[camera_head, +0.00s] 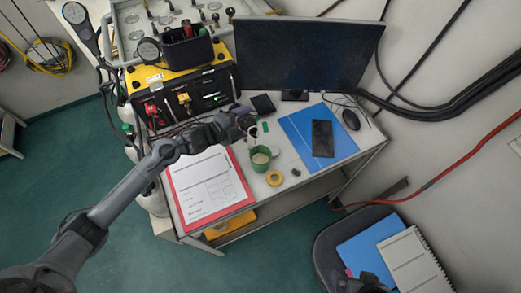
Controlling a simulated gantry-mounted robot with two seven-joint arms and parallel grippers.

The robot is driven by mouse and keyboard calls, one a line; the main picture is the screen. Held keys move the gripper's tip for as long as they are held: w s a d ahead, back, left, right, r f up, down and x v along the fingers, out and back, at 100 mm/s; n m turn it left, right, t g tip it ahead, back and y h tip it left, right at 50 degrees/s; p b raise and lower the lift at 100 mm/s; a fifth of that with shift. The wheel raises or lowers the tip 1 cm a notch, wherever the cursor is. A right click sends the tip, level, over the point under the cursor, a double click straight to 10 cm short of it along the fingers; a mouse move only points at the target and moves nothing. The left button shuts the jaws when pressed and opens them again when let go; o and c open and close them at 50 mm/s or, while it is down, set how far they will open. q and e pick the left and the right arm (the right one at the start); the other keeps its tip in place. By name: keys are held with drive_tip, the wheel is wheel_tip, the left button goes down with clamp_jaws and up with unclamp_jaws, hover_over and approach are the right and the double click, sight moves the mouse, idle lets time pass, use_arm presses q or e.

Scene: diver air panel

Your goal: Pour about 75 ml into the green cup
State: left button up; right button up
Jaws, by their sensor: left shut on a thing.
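The green cup (260,167) stands on the table, right of the clipboard, with its open top showing and a pale surface inside. My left gripper (248,127) reaches in from the left and is just above and behind the cup. It is shut on a small pale thing (253,132), mostly hidden by the fingers. I cannot tell whether that thing is tilted or whether anything flows from it. A dark shape at the bottom edge, over the chair, seems to be my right gripper (366,283); its fingers are not clear.
A red clipboard (246,203) with papers lies left of the cup. A yellow tape roll (274,178) is close in front of it. A blue folder (340,143) with a black phone (322,138) lies right. A monitor (305,55) and yellow-black air panel (221,60) stand behind.

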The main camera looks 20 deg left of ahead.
use_arm(q)
drive_tip(key=shift+s+d+r+n+g+h+p, duration=0.1)
drive_tip(key=shift+d+r+n+g+h+p, duration=0.15)
drive_tip(key=shift+p, duration=0.5)
drive_tip(key=shift+s+d+n+g+h+p, duration=0.15)
drive_tip(key=shift+n+p, duration=0.2)
drive_tip(key=shift+p, duration=0.7)
drive_tip(key=shift+f, duration=0.1)
idle(0.4)
